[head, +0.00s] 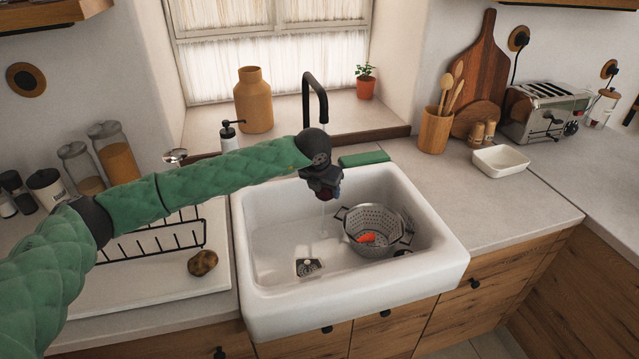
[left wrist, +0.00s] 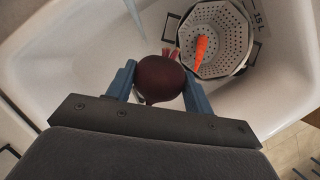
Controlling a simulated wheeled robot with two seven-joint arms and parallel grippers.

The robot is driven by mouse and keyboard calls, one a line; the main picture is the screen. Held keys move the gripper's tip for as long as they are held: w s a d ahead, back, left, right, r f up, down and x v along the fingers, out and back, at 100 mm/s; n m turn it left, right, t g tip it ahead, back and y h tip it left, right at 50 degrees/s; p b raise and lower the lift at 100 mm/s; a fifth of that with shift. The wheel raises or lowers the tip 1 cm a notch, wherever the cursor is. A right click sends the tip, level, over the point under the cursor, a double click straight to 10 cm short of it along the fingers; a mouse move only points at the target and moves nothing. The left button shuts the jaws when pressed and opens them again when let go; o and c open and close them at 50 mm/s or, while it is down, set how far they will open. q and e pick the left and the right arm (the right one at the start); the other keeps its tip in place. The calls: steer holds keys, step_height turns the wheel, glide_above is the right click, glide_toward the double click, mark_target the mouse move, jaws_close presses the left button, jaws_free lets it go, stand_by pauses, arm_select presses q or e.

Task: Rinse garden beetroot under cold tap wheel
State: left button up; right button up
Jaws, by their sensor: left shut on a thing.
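My left gripper (head: 323,188) reaches in from the left over the white sink. In the left wrist view its two blue fingers (left wrist: 158,88) are shut on a dark red beetroot (left wrist: 160,79) with short pinkish stem stubs. In the head view the beetroot is mostly hidden by the gripper. The black tap (head: 315,92) stands at the back of the sink, its spout just above my wrist. A thin pale stream of water (head: 323,219) shows below the gripper; it also shows beside the beetroot in the left wrist view (left wrist: 133,18). My right gripper is not in view.
The sink (head: 270,240) holds a metal colander (head: 372,222) with an orange carrot (head: 366,238) inside. A brown potato-like item (head: 202,263) lies on the left drainboard near a black rack (head: 150,243). A white dish (head: 499,161) and toaster (head: 545,108) stand right.

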mark_target(330, 198)
arm_select(q)
steer(key=shift+s+d+b, duration=0.25)
steer(key=shift+s, duration=0.45)
steer(key=shift+s+d+b, duration=0.2)
steer(key=shift+s, duration=0.5)
stand_by(0.4)
steer(key=s+d+r+b, duration=0.1)
steer(key=s+r, duration=0.3)
steer(key=shift+s+d, duration=0.3)
steer(key=shift+s, duration=0.05)
stand_by(0.8)
